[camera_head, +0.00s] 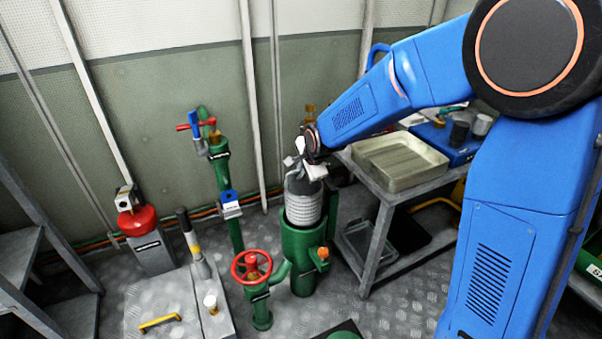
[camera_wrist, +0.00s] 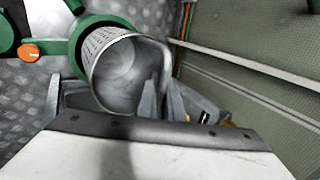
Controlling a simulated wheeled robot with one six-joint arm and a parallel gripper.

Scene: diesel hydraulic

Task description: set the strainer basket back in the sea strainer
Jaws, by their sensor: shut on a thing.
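The strainer basket (camera_head: 303,207) is a perforated light-metal cylinder with a dark upper part. It stands upright over the green sea strainer (camera_head: 300,250), its lower end at or inside the open top. My gripper (camera_head: 305,168) is above the basket and shut on its upper part. In the wrist view the basket (camera_wrist: 104,45) shows its open mouth, with the fingers of my gripper (camera_wrist: 148,105) at its rim. The green strainer body (camera_wrist: 78,40) shows behind the basket there. How deep the basket sits is hidden.
A red handwheel valve (camera_head: 251,267) stands left of the strainer. A grey bench (camera_head: 372,190) with a beige tray (camera_head: 400,182) is close on the right. An orange knob (camera_head: 323,254) sits on the strainer's side. Green pipe (camera_head: 220,165) with valves rises behind left.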

